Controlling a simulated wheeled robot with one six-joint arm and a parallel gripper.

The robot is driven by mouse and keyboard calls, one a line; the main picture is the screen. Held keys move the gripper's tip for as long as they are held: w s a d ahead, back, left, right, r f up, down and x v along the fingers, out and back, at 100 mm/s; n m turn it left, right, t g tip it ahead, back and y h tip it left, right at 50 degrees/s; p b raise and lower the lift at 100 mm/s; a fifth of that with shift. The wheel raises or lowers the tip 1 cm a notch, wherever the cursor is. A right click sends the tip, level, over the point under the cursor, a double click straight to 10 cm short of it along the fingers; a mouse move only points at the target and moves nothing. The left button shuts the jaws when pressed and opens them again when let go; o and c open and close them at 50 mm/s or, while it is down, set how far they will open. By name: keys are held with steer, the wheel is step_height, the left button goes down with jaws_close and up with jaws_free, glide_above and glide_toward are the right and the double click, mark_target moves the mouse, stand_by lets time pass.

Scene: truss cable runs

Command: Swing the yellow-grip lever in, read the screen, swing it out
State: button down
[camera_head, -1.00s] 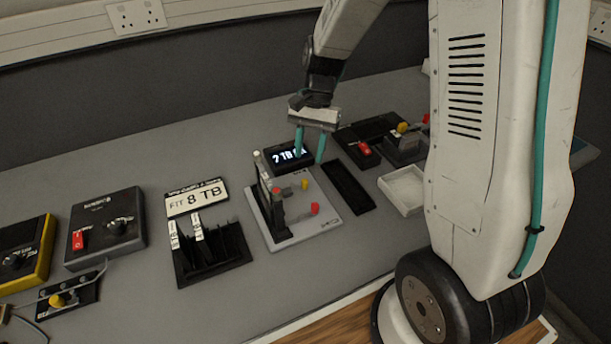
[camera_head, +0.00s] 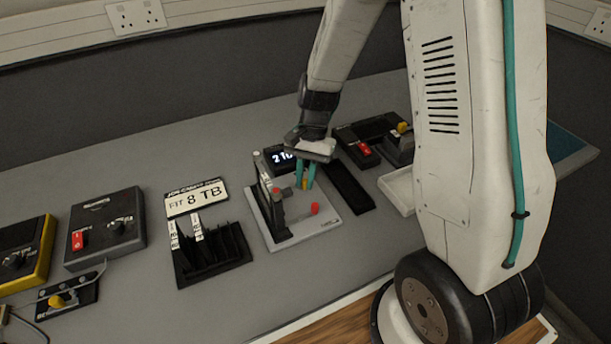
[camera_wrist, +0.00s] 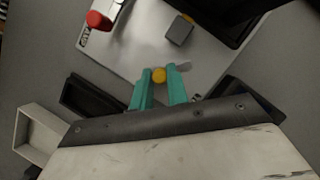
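The yellow-grip lever (camera_head: 304,184) stands on a pale plate (camera_head: 322,222) of a small fixture. My gripper (camera_head: 306,176), with teal fingers, points down over the plate. In the wrist view the yellow grip (camera_wrist: 158,76) sits between the two fingertips (camera_wrist: 159,72), which appear closed on its sides. The small screen (camera_head: 276,157) is lit behind my gripper. Its white text starts with what looks like a 2; the rest is hidden by my gripper. A red knob (camera_head: 315,208) stands on the plate near the lever, and another red part (camera_head: 277,190) is on the fixture's left side.
Grey control boxes (camera_head: 104,228) stand farther left.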

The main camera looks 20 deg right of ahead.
steer(key=shift+w+n, duration=0.1)
steer(key=shift+n, duration=0.2)
steer(key=n, duration=0.1)
steer(key=w+n+h, duration=0.1)
steer(key=shift+d+n+g, duration=0.15)
steer(key=shift+n+g, duration=0.25)
steer(key=n+h, duration=0.1)
steer(key=n, duration=0.1)
steer(key=w+n, duration=0.1)
steer(key=n, duration=0.1)
steer(key=shift+w+n+g+h, duration=0.1)
steer(key=shift+n+g+h, duration=0.2)
steer(key=shift+h, duration=0.1)
steer(key=n, duration=0.1)
steer(key=w+n+h, duration=0.1)
steer(key=n, duration=0.1)
steer(key=shift+n, duration=0.3)
steer(key=shift+w+a+n+t+h, duration=0.2)
steer(key=shift+n+h, duration=0.15)
steer(key=shift+n, duration=0.4)
steer(key=shift+w+a+n+t+h, duration=0.15)
steer(key=shift+n+h, duration=0.15)
steer(key=shift+n, duration=0.4)
steer(key=shift+w+a+n+t+h, duration=0.2)
steer(key=shift+n+h, duration=0.15)
steer(key=shift+n, duration=0.4)
steer(key=c, duration=1.4)
jaws_free()
steer(key=shift+o, duration=0.2)
steer(key=shift+r, duration=0.1)
